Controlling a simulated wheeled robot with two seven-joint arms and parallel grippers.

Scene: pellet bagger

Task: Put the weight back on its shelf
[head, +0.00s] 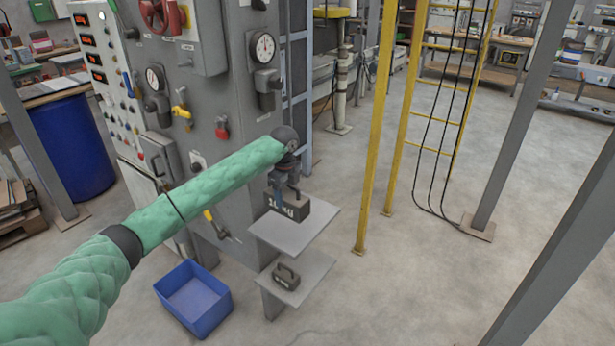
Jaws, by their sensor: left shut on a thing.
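My left arm in its green sleeve reaches across to a grey machine. My left gripper (285,192) points down and is shut on the handle of a dark block weight (290,208) with white lettering that ends in "KG". The weight is upright over the upper grey shelf (310,232); I cannot tell whether its base touches the plate. The gripper hides the handle. A smaller dark weight (286,278) with a handle sits on the lower grey shelf (312,270). My right gripper is not in view.
The grey machine (240,130) with gauges, levers and knobs stands left of the shelves. An empty-looking blue bin (193,298) is on the floor at lower left. A yellow post (375,130) and ladder stand to the right. The floor between is clear.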

